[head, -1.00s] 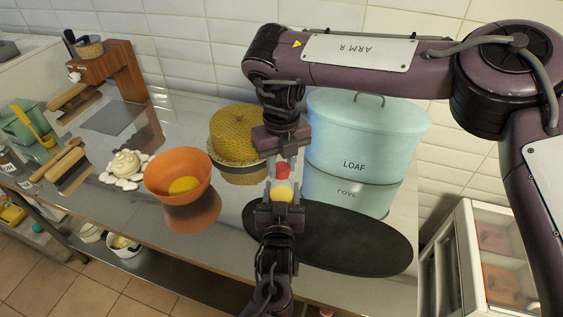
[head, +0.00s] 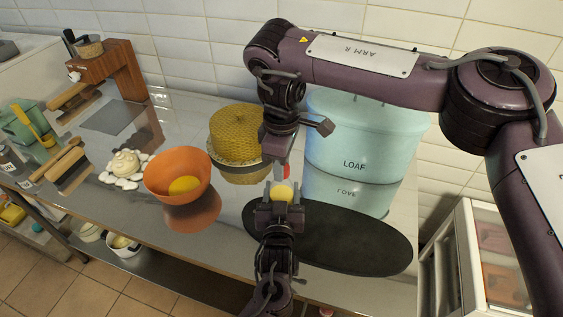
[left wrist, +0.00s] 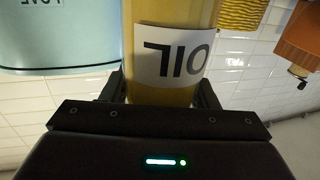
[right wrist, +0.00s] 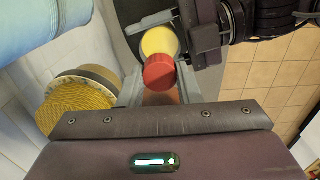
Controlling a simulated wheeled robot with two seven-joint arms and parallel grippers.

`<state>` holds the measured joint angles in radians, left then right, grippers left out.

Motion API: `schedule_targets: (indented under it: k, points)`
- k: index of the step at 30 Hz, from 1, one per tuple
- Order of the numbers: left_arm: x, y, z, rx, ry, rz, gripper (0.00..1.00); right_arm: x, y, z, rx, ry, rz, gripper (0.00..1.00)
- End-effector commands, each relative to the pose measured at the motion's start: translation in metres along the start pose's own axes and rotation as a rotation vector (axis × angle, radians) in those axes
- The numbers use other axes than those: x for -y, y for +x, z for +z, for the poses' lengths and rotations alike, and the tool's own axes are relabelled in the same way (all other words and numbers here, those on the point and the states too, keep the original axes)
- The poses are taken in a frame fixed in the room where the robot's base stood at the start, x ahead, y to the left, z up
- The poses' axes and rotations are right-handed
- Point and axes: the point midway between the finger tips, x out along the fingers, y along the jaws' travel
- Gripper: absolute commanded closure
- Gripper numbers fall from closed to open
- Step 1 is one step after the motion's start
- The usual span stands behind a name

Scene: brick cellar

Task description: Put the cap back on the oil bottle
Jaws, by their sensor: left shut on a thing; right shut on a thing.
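The oil bottle (left wrist: 172,55) has a yellow body and a white OIL label, upside down in the left wrist view. My left gripper (head: 280,207) is shut around it; in the head view the bottle's yellow top (head: 282,191) shows above the jaws. The red cap (head: 285,172) is in my right gripper (head: 281,163), shut on it, just above the bottle in the head view. A finger partly hides the cap there. In the right wrist view the red cap (right wrist: 159,72) overlaps the edge of the round yellow bottle (right wrist: 160,42). I cannot tell whether they touch.
A black oval board (head: 350,243) lies below and right of the bottle. A pale blue LOAF tin (head: 370,140) stands close behind. An orange bowl (head: 165,172) and a yellow woven dome (head: 232,132) are left. The counter's front edge is near my left arm.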

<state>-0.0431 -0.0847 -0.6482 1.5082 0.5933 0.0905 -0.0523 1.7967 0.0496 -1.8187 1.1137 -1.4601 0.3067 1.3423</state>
Motion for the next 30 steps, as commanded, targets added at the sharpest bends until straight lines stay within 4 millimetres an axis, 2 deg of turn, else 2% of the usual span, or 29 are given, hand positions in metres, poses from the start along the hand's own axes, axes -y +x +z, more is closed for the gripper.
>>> schedule_targets:
  k: [4, 5, 10, 20, 23, 30]
  points:
    - [0.000, 0.000, 0.000, 0.001, -0.001, 0.000, 1.00, -0.001, -0.001, 0.000, -0.001, -0.006, 0.003, 0.90]
    - [0.000, 0.000, 0.000, 0.001, -0.001, 0.000, 1.00, -0.001, -0.001, 0.000, -0.001, -0.006, 0.003, 0.67]
    - [0.000, 0.000, 0.001, 0.001, -0.001, 0.000, 1.00, -0.001, 0.000, 0.000, -0.001, -0.008, 0.002, 0.44]
    - [0.000, 0.000, 0.001, 0.001, -0.001, 0.000, 1.00, -0.001, -0.003, 0.000, 0.000, -0.010, 0.002, 0.44]
    - [0.000, 0.000, 0.001, 0.001, -0.001, 0.000, 1.00, -0.001, -0.014, 0.000, -0.001, -0.011, 0.005, 0.44]
    - [0.000, 0.000, 0.001, 0.001, -0.001, 0.000, 1.00, -0.002, -0.064, 0.000, 0.000, -0.010, 0.009, 0.44]
